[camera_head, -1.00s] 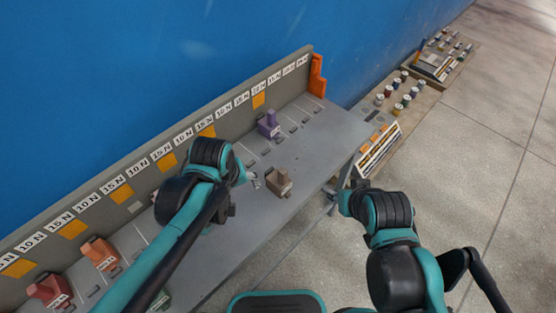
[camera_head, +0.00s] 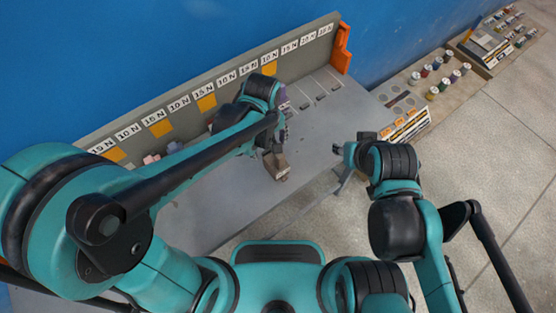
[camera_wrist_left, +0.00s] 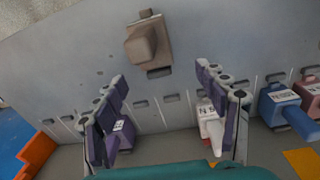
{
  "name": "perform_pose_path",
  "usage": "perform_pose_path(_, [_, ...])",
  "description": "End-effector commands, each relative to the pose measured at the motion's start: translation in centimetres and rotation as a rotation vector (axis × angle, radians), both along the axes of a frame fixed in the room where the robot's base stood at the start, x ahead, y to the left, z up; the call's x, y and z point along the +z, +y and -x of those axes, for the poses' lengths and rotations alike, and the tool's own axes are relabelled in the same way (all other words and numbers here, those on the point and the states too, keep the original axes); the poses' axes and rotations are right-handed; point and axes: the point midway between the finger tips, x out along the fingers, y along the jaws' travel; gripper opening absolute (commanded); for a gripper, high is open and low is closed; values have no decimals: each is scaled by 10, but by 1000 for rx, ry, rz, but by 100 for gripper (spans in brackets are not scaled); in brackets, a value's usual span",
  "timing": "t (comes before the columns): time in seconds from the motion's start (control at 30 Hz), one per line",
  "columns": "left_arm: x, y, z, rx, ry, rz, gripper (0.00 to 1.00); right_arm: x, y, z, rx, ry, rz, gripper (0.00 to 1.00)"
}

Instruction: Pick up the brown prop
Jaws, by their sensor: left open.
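The brown prop (camera_head: 277,167), a block with a raised knob, stands on the grey panel near its front edge. In the left wrist view the brown prop (camera_wrist_left: 146,42) is at the top, beyond the fingertips and between their lines. My left gripper (camera_wrist_left: 160,74) is open and empty, with its fingers spread. In the head view the left gripper (camera_head: 270,147) is right beside the brown prop and partly covers it. My right gripper (camera_head: 338,150) is at the panel's right end, apart from the prop; its jaws are too small to read.
A purple prop (camera_wrist_left: 124,134), a white-and-red prop (camera_wrist_left: 211,126), a blue prop (camera_wrist_left: 280,101) and a pink prop stand along the labelled back wall (camera_head: 228,79). An orange end piece (camera_head: 342,48) closes the wall. Trays with small cylinders (camera_head: 433,92) lie to the right.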

Motion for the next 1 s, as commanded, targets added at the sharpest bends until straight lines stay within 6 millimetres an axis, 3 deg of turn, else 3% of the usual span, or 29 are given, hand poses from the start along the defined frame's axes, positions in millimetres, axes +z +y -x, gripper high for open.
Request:
perform_pose_path(0.47, [-27, -19, 0, 61, 57, -21, 72, -4, 0, 0, 0, 0, 0, 40])
perform_pose_path(0.77, [-58, -20, 3, 60, 57, -21, 72, -19, 0, 0, 0, 0, 0, 40])
perform_pose_path(1.0, [-94, -23, 7, 61, 57, -21, 72, -38, 0, 0, 0, 0, 0, 40])
